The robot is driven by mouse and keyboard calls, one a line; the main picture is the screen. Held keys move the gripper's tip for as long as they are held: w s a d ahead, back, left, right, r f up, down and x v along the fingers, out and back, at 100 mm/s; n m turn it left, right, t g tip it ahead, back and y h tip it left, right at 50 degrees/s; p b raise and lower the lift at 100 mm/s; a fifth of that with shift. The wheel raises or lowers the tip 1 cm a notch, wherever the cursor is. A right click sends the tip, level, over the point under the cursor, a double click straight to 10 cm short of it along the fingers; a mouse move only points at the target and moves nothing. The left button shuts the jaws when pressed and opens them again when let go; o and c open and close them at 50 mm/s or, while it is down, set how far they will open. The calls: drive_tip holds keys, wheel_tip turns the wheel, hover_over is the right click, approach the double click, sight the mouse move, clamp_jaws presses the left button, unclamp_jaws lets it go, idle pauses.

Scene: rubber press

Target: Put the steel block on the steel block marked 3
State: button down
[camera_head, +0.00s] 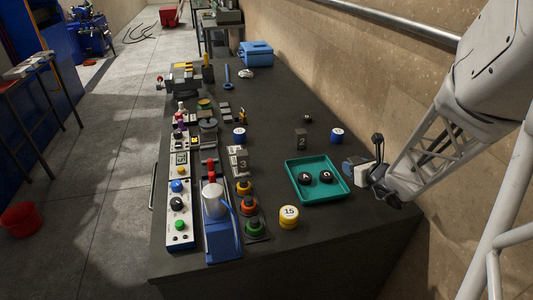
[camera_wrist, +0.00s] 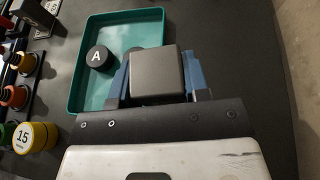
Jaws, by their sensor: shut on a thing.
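My gripper (camera_wrist: 155,88) is shut on a grey steel block (camera_wrist: 156,72), with a blue finger on each side of it. In the wrist view its plain top shows and no number is visible on it. In the head view my gripper (camera_head: 355,169) hangs just right of the green tray, and the block in it is hard to make out. A grey block (camera_head: 302,139) with a mark like a 2 stands behind the tray. Pale grey numbered blocks (camera_head: 237,158) stand left of the tray. I cannot read a clear 3 on any block.
The green tray (camera_head: 290,184) holds two dark round pieces (camera_head: 305,178). A yellow cylinder marked 15 (camera_head: 289,216) and blue-white cylinders (camera_head: 337,134) stand on the dark table. A blue press (camera_head: 221,230) and button panels (camera_head: 179,205) line the left side. The wall is close on the right.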

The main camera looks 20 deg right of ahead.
drive_tip(key=shift+w+a+r, duration=0.25)
drive_tip(key=shift+w+a, duration=0.05)
drive_tip(key=shift+a, duration=0.2)
drive_tip(key=a+r+n+g+y, duration=0.2)
drive_tip(key=a+n+y, duration=0.1)
drive_tip(key=a, duration=0.6)
drive_tip(key=w+a+r+n+g+y, duration=0.1)
drive_tip(key=a+r+n+g+y, duration=0.1)
drive_tip(key=a, duration=0.8)
drive_tip(key=w+a+r+n+g+y, duration=0.1)
drive_tip(key=a+r+n+g+y, duration=0.2)
drive_tip(key=a+n+y, duration=0.3)
drive_tip(key=shift+a+n+g, duration=0.7)
drive_tip(key=shift+a, duration=1.2)
hover_over(242, 152)
drive_tip(key=shift+f, duration=0.65)
drive_tip(key=shift+s+f, duration=0.1)
drive_tip(key=shift+f, duration=1.7)
